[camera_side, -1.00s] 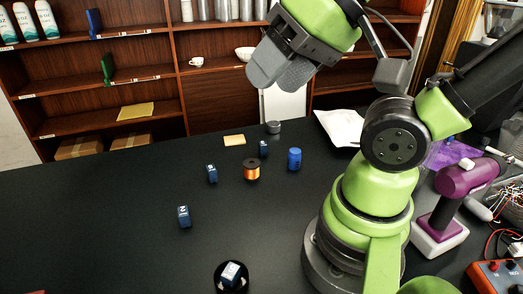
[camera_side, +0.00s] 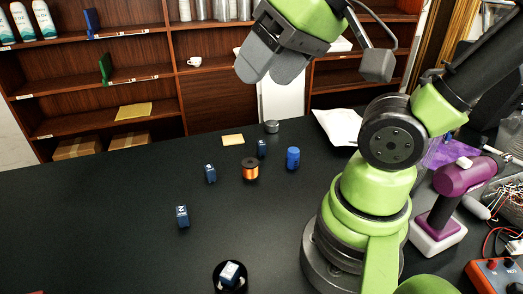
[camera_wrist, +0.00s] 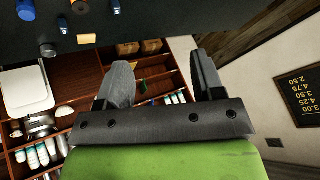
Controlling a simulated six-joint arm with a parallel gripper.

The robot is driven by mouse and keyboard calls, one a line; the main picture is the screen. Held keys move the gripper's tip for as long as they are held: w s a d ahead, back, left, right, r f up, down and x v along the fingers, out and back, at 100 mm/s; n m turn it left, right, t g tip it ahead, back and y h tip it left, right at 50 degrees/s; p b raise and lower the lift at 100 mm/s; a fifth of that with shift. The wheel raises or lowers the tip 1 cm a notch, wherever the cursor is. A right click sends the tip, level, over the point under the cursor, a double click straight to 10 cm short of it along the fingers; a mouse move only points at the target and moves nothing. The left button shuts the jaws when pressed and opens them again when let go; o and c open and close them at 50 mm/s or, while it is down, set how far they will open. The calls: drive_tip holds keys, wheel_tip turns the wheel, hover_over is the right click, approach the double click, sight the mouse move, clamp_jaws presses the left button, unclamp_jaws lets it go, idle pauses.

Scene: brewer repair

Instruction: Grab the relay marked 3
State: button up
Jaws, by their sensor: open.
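Several small dark-blue relays with white markings lie on the black table. In the side view one relay (camera_side: 183,216) stands at the left, another (camera_side: 210,173) farther back and a third (camera_side: 262,148) behind the copper coil. The marks are too small to read surely, so I cannot tell which is 3. My gripper (camera_side: 264,62) is open and empty, high above the table's back edge. In the wrist view my gripper (camera_wrist: 160,75) faces the shelves; two relays (camera_wrist: 63,25) (camera_wrist: 115,6) show at the top.
A copper coil (camera_side: 250,170), a blue cylinder (camera_side: 293,158), a grey cap (camera_side: 271,126) and a yellow note (camera_side: 232,140) are near the back relays. A purple tool (camera_side: 452,192) stands right of my base.

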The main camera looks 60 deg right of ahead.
drive_tip(key=w+d+f+n+g+h, duration=0.1)
drive_tip(key=w+d+n+g+h, duration=0.2)
drive_tip(key=w+d, duration=0.45)
drive_tip(key=n+g+h, duration=0.1)
drive_tip(key=n+g, duration=0.6)
drive_tip(key=n, duration=0.1)
approach(261, 143)
drive_tip(key=x, duration=0.4)
drive_tip(key=shift+w+f, duration=0.1)
drive_tip(key=shift+f, duration=0.05)
drive_tip(key=x, duration=0.6)
drive_tip(key=c, duration=1)
